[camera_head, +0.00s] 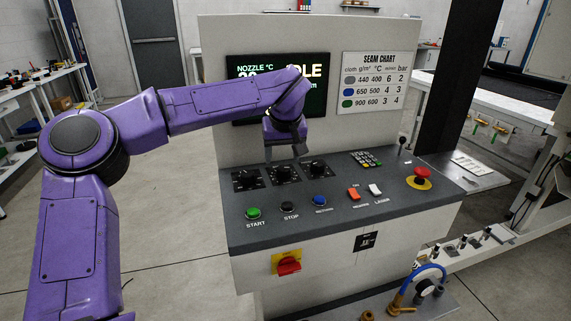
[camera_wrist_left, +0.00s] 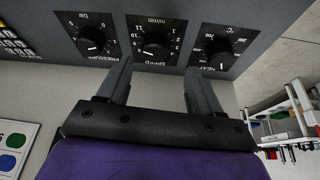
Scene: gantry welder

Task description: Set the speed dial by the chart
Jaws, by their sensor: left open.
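The speed dial (camera_wrist_left: 154,42) is the middle of three black dials, with a white-marked scale; its exact setting is hard to read. It also shows in the head view (camera_head: 284,174). My left gripper (camera_wrist_left: 158,66) is open and empty, its two fingers pointing at the speed dial, one towards each side; contact cannot be seen. In the head view my left gripper (camera_head: 300,148) hangs above the dial row. The seam chart (camera_head: 375,82) lists grey 440, 400, 6, 2; blue 650, 500, 4, 3; green 900, 600, 3, 4. My right gripper is out of view.
The pressure dial (camera_wrist_left: 91,40) and heat dial (camera_wrist_left: 220,50) flank the speed dial closely. A screen (camera_head: 316,102) reading IDLE is partly behind my arm. Start (camera_head: 253,213), stop and return buttons, rocker switches, a keypad (camera_head: 366,159) and a red emergency button (camera_head: 422,173) share the panel.

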